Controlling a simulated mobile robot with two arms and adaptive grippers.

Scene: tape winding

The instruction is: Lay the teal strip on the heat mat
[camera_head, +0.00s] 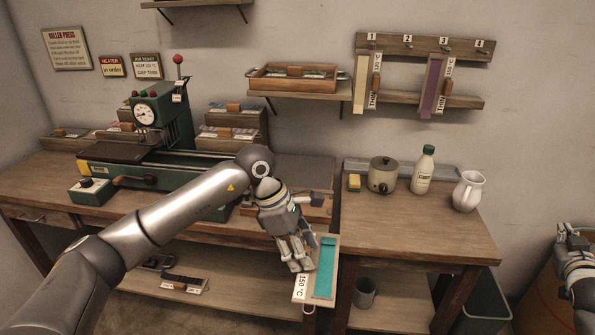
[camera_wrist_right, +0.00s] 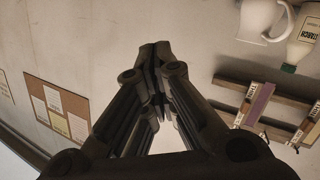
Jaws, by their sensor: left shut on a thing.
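The teal strip (camera_head: 325,268) lies along a pale board with a white "150 °C" label (camera_head: 301,287). My left gripper (camera_head: 301,262) is shut on this board at its left side, holding it tilted beyond the bench's front edge. The heat mat is not clearly identifiable; a dark flat plate (camera_head: 118,151) lies on the left end of the green roller press, and a grey flat area (camera_head: 308,172) lies right of the press. My right gripper (camera_head: 571,238) is at the far right, away from the strip. Its fingertips meet with nothing between them in the right wrist view (camera_wrist_right: 155,52).
The right bench (camera_head: 420,235) holds a yellow sponge (camera_head: 354,183), a pot (camera_head: 382,176), a bottle (camera_head: 423,170) and a white jug (camera_head: 467,192); its front is clear. Yellow (camera_head: 362,85) and purple (camera_head: 433,88) strips hang on the wall rack. The press (camera_head: 160,120) stands at left.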

